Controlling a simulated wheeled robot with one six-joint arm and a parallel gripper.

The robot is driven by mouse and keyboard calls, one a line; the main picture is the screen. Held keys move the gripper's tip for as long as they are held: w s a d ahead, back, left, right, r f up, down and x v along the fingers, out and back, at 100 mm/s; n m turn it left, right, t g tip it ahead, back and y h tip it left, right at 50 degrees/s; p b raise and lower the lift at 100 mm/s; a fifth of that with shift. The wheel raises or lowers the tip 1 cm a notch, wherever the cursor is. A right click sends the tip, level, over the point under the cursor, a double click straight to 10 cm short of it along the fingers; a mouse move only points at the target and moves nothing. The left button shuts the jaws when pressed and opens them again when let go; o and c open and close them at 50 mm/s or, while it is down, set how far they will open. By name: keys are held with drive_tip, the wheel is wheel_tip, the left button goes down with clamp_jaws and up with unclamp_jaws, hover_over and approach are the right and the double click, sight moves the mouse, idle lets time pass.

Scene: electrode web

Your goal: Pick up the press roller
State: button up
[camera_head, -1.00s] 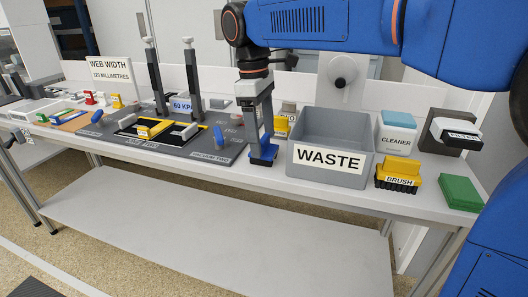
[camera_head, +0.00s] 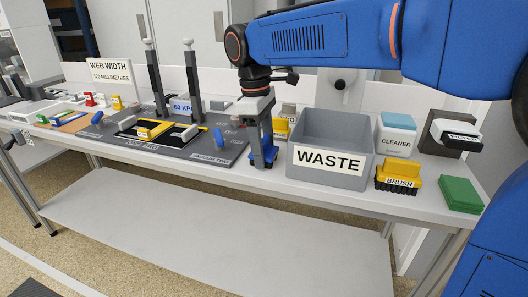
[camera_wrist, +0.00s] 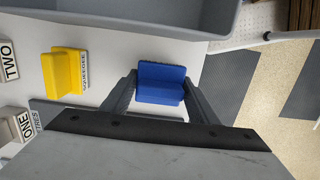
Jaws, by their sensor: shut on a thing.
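The press roller looks to be the blue block-like piece (camera_wrist: 161,83) with a raised ridge, seen in the wrist view; no label on it is readable. My gripper (camera_wrist: 160,92) has one finger on each side of it and is shut on it. In the head view my gripper (camera_head: 264,160) points down at the table's front edge, just left of the waste bin. The blue piece (camera_head: 268,155) is partly hidden behind the fingers there. I cannot tell whether it still touches the table.
The grey WASTE bin (camera_head: 330,179) stands close on the right. A yellow squeegee (camera_wrist: 66,71) stands beside the blue piece. The yellow brush (camera_head: 399,175), cleaner (camera_head: 393,137) and green block (camera_head: 460,194) are farther right. The dark vacuum plate (camera_head: 205,153) lies left.

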sight(264, 139)
wheel_tip(264, 139, up, 10)
drive_tip(key=shift+r, duration=0.1)
idle(0.4)
drive_tip(key=o, duration=0.3)
